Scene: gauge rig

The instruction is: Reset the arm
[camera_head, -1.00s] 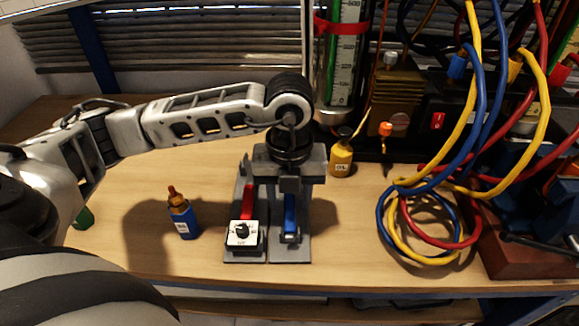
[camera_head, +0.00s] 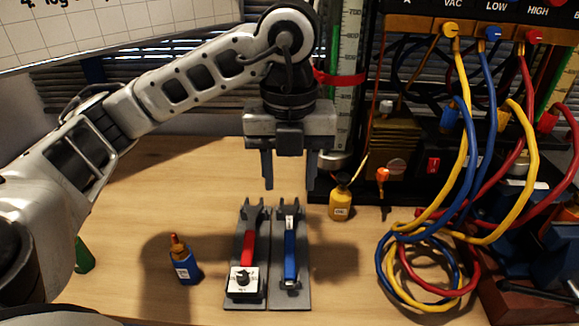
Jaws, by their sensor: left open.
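My left gripper (camera_head: 288,170) hangs above the bench with its two fingers pointing down and spread apart, with nothing between them. My left arm comes in from the left and bends down at the wrist. Below and slightly in front of the fingers are two grey lever bases side by side. The left one has a red lever (camera_head: 248,248) and a white dial plate with a black knob (camera_head: 243,279). The right one has a blue lever (camera_head: 290,255). The fingers are clear of both levers. My right gripper is not in view.
A blue bottle (camera_head: 185,262) stands left of the levers, and a yellow bottle (camera_head: 341,200) behind them to the right. Coiled yellow, blue and red cables (camera_head: 420,270) lie at the right. A tall gauge tube (camera_head: 347,90) stands behind. The bench's left middle is clear.

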